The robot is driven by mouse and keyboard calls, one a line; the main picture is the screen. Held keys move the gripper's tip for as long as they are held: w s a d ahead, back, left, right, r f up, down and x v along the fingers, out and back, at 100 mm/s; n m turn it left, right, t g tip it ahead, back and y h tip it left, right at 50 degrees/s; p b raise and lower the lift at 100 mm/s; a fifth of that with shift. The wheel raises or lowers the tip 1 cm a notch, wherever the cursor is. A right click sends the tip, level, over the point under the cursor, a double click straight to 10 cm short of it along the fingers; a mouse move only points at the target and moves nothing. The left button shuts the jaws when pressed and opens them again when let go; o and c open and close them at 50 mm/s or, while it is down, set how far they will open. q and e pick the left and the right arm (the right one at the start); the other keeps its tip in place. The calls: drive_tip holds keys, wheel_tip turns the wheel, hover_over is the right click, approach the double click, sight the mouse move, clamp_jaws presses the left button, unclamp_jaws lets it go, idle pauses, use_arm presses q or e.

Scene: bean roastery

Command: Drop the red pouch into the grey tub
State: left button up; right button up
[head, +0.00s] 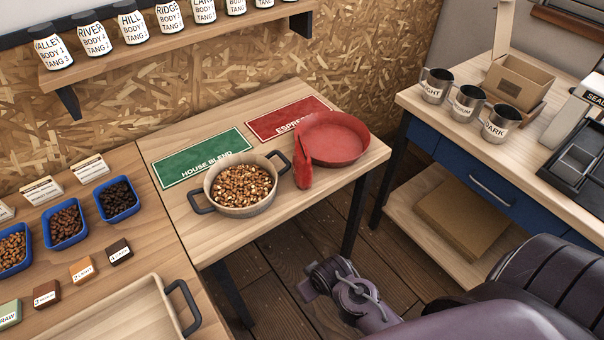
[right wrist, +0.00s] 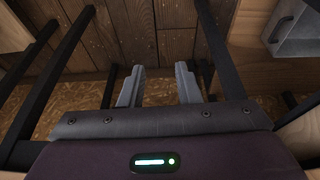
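The red pouch (head: 304,167) stands upright on the table, in front of the left side of a red round tub (head: 334,137). I cannot tell whether they touch. A greyish round tub (head: 243,210) with two dark handles holds brown and pale beans. It sits left of the pouch, by the green HOUSE BLEND mat. My right gripper (right wrist: 160,70) is open and empty in the right wrist view, over the floor. My purple right arm shows low in the head view, below the table front and apart from the pouch. My left gripper is not in view.
A green mat (head: 202,157) and a red mat (head: 289,117) lie on the table (head: 210,240). Blue bean trays (head: 118,199) and a wooden tray (head: 140,310) are at left. Metal cups (head: 467,103) stand on the right counter. Dark table legs flank the right gripper.

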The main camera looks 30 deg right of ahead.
sight(307, 158)
drive_tip(key=w+d+r+m+t+h, duration=0.1)
drive_tip(key=w+d+r+t, duration=0.1)
drive_tip(key=w+r+t, duration=0.2)
drive_tip(key=w+d+r+m+t+h, duration=0.1)
drive_tip(key=w+r+t, duration=0.3)
drive_tip(key=r, duration=0.7)
drive_tip(key=w+d+r+m+t+h, duration=0.2)
drive_tip(key=w+r+t, duration=0.3)
drive_tip(key=w+r, duration=0.3)
drive_tip(key=shift+d+r+p, duration=0.1)
drive_tip(key=shift+d+p, duration=0.2)
drive_tip(key=shift+d, duration=0.55)
drive_tip(key=shift+w+d+r+m+t+h, duration=0.2)
drive_tip(key=shift+d+r+m+t+h, duration=0.15)
drive_tip(key=shift+r+t, duration=0.1)
drive_tip(key=shift+w+d+r, duration=0.1)
drive_tip(key=shift+w, duration=0.25)
drive_tip(key=p+x, duration=0.1)
drive_tip(key=x, duration=0.2)
drive_tip(key=p+x, duration=0.1)
drive_tip(key=x, duration=0.2)
drive_tip(key=shift+w+f, duration=0.15)
drive_tip(key=shift+f, duration=0.05)
drive_tip(key=shift+w+d+f, duration=0.1)
drive_tip(key=shift+w+f, duration=0.05)
drive_tip(key=shift+w, duration=0.15)
drive_tip(key=shift+s, duration=0.1)
drive_tip(key=shift+c, duration=0.4)
